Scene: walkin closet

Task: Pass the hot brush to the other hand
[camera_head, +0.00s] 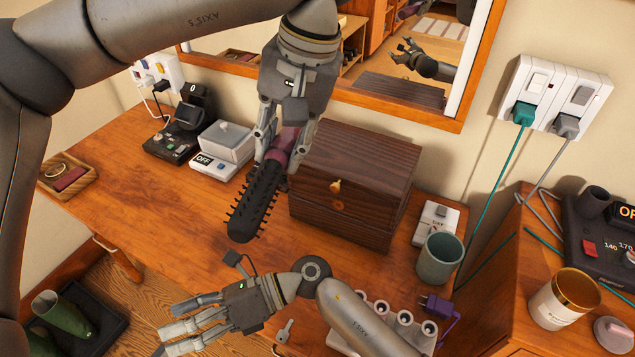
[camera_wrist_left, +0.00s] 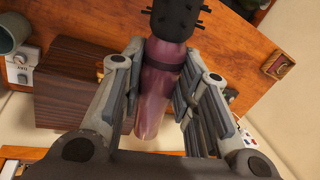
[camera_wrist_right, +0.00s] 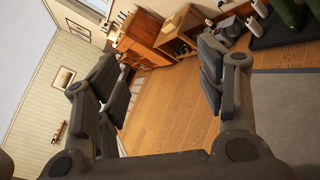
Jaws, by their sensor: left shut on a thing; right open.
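The hot brush has a black bristled barrel (camera_head: 254,204) and a mauve handle (camera_head: 285,143). My left gripper (camera_head: 278,145) is shut on the handle and holds the brush above the table, barrel slanting down and left. In the left wrist view the handle (camera_wrist_left: 158,90) lies between both fingers and the barrel (camera_wrist_left: 176,18) points away at the top. My right gripper (camera_head: 190,328) is open and empty, lower and left of the barrel tip, apart from it, fingers pointing left. The right wrist view shows its spread fingers (camera_wrist_right: 160,90) with nothing between them.
A dark wooden box (camera_head: 350,185) stands right behind the brush. A green cup (camera_head: 439,258) and purple plug (camera_head: 436,305) are to its right. A white scale-like device (camera_head: 222,150) and small wooden tray (camera_head: 68,178) are left. The tabletop at left centre is clear.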

